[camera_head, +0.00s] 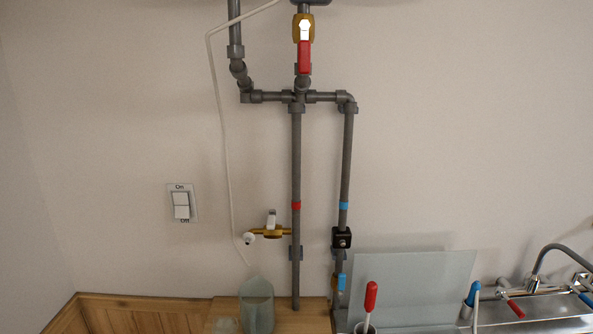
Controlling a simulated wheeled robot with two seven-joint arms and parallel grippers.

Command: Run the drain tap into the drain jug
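A brass tap (272,232) with a pale upright lever (271,216) branches left off the middle grey pipe. Its white-tipped outlet (249,238) points left, above and slightly left of a translucent grey-green jug (258,308), which I take as the drain jug. The jug stands on a wooden surface at the bottom of the view, its base near the frame edge. No water stream shows at the outlet. I cannot make out a level in the jug. Neither of my grippers is in view.
A thin white line (222,120) runs down the wall and ends above the jug. A red-handled valve (304,55) sits high on the pipes, a blue-handled one (341,282) lower right. A glass panel (415,285), a red-handled tool (370,297) and a sink (545,308) are at right.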

